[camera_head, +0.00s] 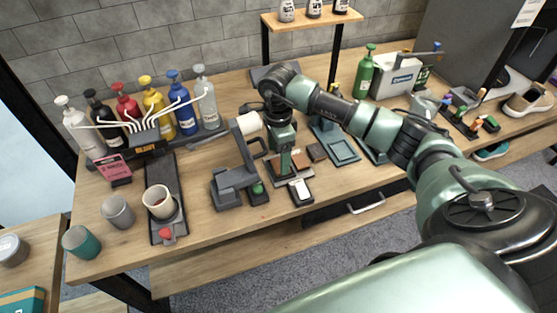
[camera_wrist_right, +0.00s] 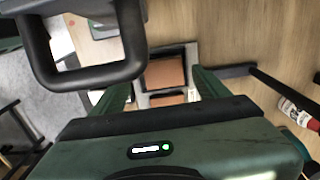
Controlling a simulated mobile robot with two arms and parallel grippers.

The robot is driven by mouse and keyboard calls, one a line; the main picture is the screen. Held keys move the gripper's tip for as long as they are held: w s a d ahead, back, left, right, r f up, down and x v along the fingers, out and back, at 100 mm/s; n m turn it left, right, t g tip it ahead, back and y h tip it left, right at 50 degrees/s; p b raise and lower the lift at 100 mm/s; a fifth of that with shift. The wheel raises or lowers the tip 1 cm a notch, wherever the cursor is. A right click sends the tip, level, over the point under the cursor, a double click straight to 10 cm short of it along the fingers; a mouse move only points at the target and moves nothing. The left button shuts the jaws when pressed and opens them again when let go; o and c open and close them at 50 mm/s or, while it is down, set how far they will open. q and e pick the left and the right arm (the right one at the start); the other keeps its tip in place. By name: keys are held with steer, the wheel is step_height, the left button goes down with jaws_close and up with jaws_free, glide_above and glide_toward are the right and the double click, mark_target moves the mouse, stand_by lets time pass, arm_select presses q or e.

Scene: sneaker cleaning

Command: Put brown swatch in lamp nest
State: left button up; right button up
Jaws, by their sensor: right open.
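My right gripper (camera_head: 284,172) points down over a grey tray holding brown swatches, with its fingers open. In the right wrist view, the fingers (camera_wrist_right: 162,92) stand apart on either side of the tray's line. A brown swatch (camera_wrist_right: 165,72) lies in a square grey frame there, and a second brown patch (camera_wrist_right: 168,100) shows nearer the palm, partly hidden. In the head view a brown swatch (camera_head: 300,161) shows just right of the fingers. A grey angled stand with a white roll-like head (camera_head: 249,123) is left of the gripper; I cannot tell which part is the lamp nest. My left gripper is out of view.
A small white-topped block (camera_head: 300,191) lies in front of the tray, and a dark brown block (camera_head: 317,152) is to its right. Blue-grey trays (camera_head: 340,149) lie further right. Bottles, cups and a dark strip (camera_head: 164,190) fill the left side.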

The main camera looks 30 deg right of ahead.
mark_target(278, 166)
step_height(278, 166, up, 10)
steer(key=b, duration=0.2)
steer(key=shift+w+f, duration=0.15)
steer(key=shift+f, duration=0.1)
steer(key=shift+d, duration=0.1)
